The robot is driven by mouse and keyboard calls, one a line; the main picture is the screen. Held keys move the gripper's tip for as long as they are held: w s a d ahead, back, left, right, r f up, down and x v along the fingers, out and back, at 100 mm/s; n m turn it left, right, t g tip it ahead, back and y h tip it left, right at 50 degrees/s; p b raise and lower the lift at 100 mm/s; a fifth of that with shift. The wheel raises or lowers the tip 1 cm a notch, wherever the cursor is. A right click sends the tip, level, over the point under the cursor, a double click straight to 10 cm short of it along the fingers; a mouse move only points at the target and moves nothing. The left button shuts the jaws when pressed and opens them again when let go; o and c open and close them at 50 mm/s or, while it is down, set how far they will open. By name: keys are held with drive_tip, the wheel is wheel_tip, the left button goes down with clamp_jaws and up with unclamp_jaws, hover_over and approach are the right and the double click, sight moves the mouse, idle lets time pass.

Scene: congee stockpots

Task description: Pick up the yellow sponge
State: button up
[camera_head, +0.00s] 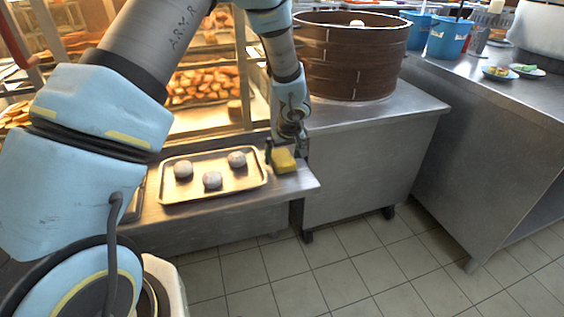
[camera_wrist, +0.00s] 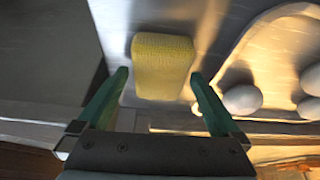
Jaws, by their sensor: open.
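The yellow sponge (camera_head: 284,160) lies on the steel counter, just right of a tray of buns. In the wrist view the sponge (camera_wrist: 162,66) is a rounded yellow block just beyond the fingertips, centred between their lines. My gripper (camera_head: 285,147) is above and close to the sponge in the head view. In the wrist view my gripper (camera_wrist: 160,76) shows two green fingers spread apart, one on each side of the sponge's near end, with nothing held. I cannot tell exactly how high the fingertips are above the counter.
A metal tray (camera_head: 208,196) with three pale buns sits left of the sponge; its rim (camera_wrist: 224,72) is close to one finger. The counter's front edge (camera_head: 306,191) is near. A large brown steamer (camera_head: 350,62) stands behind right. A glass case of bread is behind left.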

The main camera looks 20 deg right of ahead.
sight(283, 158)
drive_tip(key=shift+c, duration=0.2)
drive_tip(key=c, duration=1.1)
drive_tip(key=shift+c, duration=0.2)
drive_tip(key=shift+r, duration=0.1)
drive_tip(key=shift+r+p, duration=0.45)
drive_tip(key=shift+p, duration=0.65)
wheel_tip(283, 158, up, 9)
drive_tip(key=shift+r, duration=0.2)
